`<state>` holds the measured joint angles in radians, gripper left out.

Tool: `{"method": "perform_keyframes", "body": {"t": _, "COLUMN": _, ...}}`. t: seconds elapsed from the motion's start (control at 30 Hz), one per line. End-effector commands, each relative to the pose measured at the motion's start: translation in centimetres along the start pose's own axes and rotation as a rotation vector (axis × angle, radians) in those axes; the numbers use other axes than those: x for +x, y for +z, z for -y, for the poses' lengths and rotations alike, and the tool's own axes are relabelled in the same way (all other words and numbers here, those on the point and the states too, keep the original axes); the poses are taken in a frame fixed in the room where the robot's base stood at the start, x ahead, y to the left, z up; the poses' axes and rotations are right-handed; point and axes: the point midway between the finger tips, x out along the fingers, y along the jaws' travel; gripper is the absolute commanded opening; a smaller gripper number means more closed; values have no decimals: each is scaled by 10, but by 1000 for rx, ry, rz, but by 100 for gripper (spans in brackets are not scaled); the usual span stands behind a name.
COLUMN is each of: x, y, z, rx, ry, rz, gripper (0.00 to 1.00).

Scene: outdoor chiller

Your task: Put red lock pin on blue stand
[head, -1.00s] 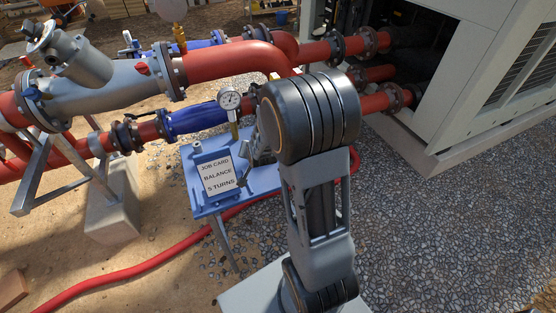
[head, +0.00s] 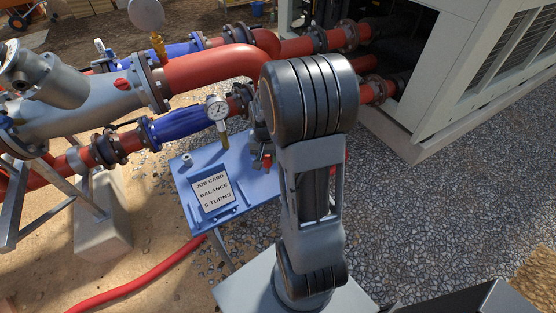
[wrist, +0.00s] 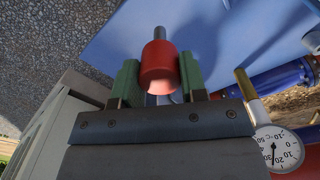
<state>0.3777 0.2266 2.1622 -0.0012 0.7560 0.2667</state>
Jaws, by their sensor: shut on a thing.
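The red lock pin (wrist: 158,66) is between the green fingertips of my gripper (wrist: 160,80), which is shut on it. Its grey shaft points away from the gripper, towards the blue stand (wrist: 112,40). In the head view the red pin (head: 267,161) shows small beside my arm, over the right part of the blue stand (head: 237,160). I cannot tell whether the shaft touches the stand top. My arm hides part of the stand's right side.
A job card (head: 212,192) and a small grey fitting (head: 187,159) are on the stand. A blue valve body (head: 180,124) and red pipes (head: 215,68) run behind. Gravel lies right.

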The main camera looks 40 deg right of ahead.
Motion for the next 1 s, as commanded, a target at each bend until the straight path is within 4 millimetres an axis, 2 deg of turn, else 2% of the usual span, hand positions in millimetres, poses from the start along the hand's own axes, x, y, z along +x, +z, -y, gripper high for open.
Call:
{"method": "perform_keyframes", "body": {"t": 0.1, "x": 12, "y": -27, "z": -16, "rx": 5, "ry": 0, "rz": 4, "gripper": 0}}
{"method": "perform_keyframes", "body": {"t": 0.2, "x": 32, "y": -40, "z": -23, "rx": 3, "ry": 0, "rz": 4, "gripper": 0}}
{"method": "perform_keyframes", "body": {"t": 0.4, "x": 57, "y": -58, "z": -33, "rx": 3, "ry": -1, "rz": 0, "gripper": 0}}
{"method": "perform_keyframes", "body": {"t": 0.67, "x": 69, "y": -67, "z": -38, "rx": 5, "ry": -1, "rz": 0, "gripper": 0}}
{"method": "perform_keyframes", "body": {"t": 0.9, "x": 97, "y": -69, "z": -39, "rx": 4, "ry": -1, "rz": 0, "gripper": 0}}
{"method": "perform_keyframes", "body": {"t": 1.0, "x": 102, "y": -70, "z": -39, "rx": 4, "ry": -1, "rz": -2, "gripper": 0}}
